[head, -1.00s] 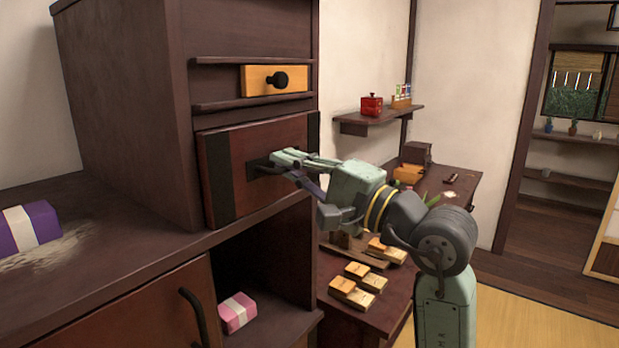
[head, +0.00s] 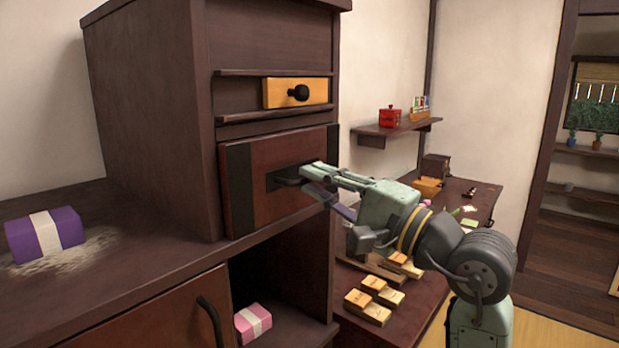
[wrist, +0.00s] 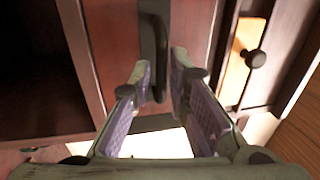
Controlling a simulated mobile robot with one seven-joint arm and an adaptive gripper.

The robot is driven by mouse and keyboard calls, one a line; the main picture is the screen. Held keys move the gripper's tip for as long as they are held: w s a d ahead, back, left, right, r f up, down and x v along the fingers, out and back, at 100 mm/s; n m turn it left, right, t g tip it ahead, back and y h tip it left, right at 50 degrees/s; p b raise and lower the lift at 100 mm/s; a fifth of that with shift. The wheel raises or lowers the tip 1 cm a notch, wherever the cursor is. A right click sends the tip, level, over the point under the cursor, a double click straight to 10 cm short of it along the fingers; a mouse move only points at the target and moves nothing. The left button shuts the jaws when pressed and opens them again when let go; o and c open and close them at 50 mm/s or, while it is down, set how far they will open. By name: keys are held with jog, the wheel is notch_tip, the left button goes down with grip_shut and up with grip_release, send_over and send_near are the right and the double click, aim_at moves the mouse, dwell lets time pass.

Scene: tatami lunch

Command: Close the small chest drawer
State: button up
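The dark wooden chest (head: 150,110) stands on a cabinet top at the left. Its wide reddish drawer front (head: 255,210) has black end bands and a dark pull handle (head: 283,181); it looks nearly flush, but I cannot tell whether a small gap is left. The handle also shows in the wrist view (wrist: 153,45). My gripper (head: 308,178) is at this handle. In the wrist view its two fingers (wrist: 160,78) are apart, one on each side of the handle bar, with space between. I cannot tell whether either touches it.
A small yellow drawer (head: 275,94) with a black knob sits above, between thin shelves. A purple box (head: 45,235) lies on the cabinet top, left. A pink box (head: 252,322) is in the open niche below. Wooden blocks (head: 367,305) lie on a low table behind my arm.

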jog(key=v, duration=0.9)
jog(key=shift+s+d, duration=0.2)
jog(key=shift+f, duration=0.1)
